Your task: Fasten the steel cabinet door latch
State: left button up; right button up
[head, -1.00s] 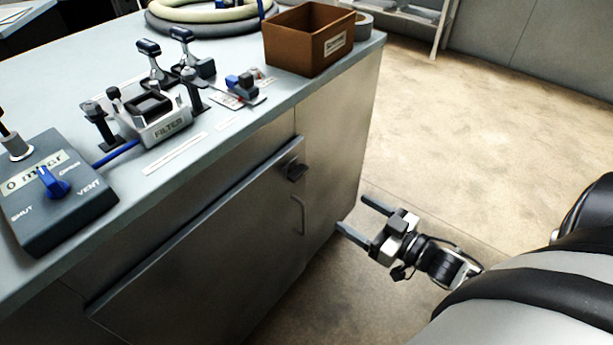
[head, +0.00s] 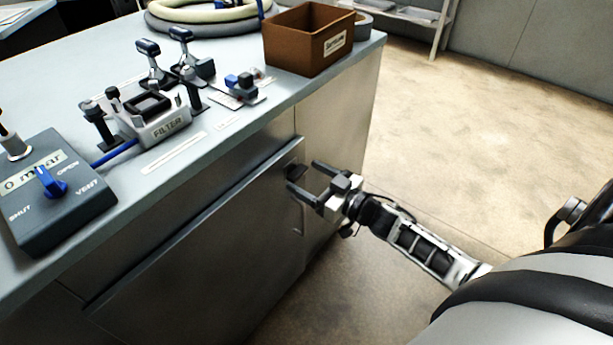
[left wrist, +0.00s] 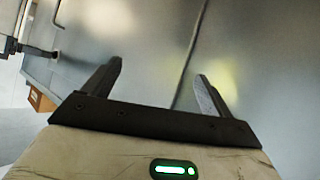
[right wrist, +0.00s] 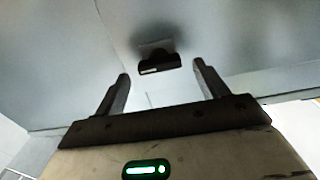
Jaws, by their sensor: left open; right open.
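The steel cabinet door (head: 215,240) fills the front of the counter in the head view. Its dark latch (head: 294,171) sits near the door's upper right corner, partly behind my right gripper (head: 303,175). My right gripper is open, with its fingers pointing at the latch. In the right wrist view the latch (right wrist: 157,62) lies ahead, between the two fingertips in the picture, with nothing gripped. My left gripper (left wrist: 159,72) is open and empty in the left wrist view, facing steel panels with a dark seam. It is not in the head view.
The grey counter top (head: 225,150) holds a valve box with a blue knob (head: 52,182), a filter unit (head: 160,120), small clamps and a brown box (head: 308,40). A slim handle (head: 299,222) is below the latch. The floor at right is clear.

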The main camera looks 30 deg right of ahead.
jog(key=shift+w+a, duration=0.25)
jog(key=shift+w, duration=0.35)
jog(key=c, duration=1)
